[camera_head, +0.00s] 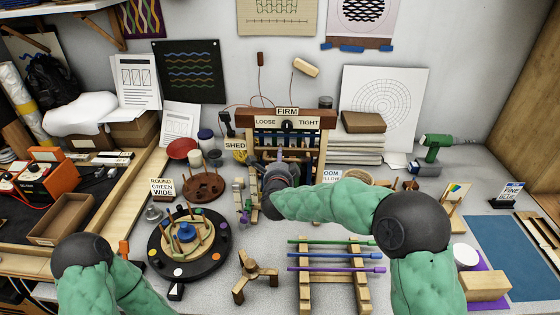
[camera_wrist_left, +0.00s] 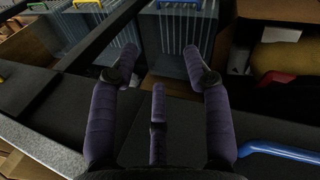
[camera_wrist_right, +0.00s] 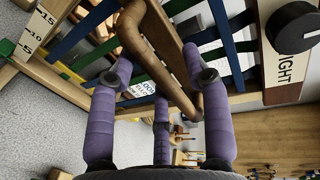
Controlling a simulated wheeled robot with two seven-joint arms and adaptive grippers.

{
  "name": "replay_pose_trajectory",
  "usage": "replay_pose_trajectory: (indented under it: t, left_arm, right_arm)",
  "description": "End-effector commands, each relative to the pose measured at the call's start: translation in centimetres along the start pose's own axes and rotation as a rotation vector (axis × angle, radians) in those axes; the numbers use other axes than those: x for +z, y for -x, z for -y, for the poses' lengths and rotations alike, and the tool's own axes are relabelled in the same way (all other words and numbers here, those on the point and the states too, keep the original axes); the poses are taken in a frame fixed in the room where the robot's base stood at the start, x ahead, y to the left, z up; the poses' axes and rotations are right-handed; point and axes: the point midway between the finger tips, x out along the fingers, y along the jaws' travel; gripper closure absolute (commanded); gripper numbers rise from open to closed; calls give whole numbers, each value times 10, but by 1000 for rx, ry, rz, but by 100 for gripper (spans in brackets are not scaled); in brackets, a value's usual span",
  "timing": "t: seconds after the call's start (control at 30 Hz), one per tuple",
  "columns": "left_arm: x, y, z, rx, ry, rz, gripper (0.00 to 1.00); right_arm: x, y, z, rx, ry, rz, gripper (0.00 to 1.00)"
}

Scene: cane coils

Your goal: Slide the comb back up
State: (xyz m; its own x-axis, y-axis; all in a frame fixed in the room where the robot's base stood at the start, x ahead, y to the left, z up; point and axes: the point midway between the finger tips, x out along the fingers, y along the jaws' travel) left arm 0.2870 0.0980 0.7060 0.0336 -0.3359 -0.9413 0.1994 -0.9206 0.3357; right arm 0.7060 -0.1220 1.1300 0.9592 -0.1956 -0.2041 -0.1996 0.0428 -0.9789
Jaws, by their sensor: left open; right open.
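The wooden frame with the FIRM, LOOSE and TIGHT signs (camera_head: 287,112) stands upright at the back middle. Blue and green slats (camera_head: 290,138) hang inside it; the lower part is hidden by my right gripper (camera_head: 277,172). In the right wrist view, a bent brown wooden handle (camera_wrist_right: 158,58) lies across the slats and passes between the fingers of my open right gripper (camera_wrist_right: 160,62). I cannot tell whether the fingers touch it, or which part is the comb. My left gripper (camera_wrist_left: 157,58) is open and empty in the left wrist view.
A dark round turntable with pegs (camera_head: 187,245), a small wooden stand (camera_head: 254,275) and a rack with coloured rods (camera_head: 335,257) stand in front. A dial knob (camera_wrist_right: 302,28) sits beside the slats. Below my left gripper are dark ledges and a blue handle (camera_wrist_left: 280,151).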

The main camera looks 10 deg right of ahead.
Motion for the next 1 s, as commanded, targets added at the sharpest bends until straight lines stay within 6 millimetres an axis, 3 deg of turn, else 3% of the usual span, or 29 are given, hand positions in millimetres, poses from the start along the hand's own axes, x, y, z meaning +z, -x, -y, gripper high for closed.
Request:
replay_pose_trajectory:
  t: [0.6,1.0]
  left_arm:
    - [0,0,0,0,0,0,51]
    - [0,0,0,0,0,0,51]
  right_arm:
    - [0,102,1,-3,-1,1,51]
    - [0,114,1,-2,-1,0,51]
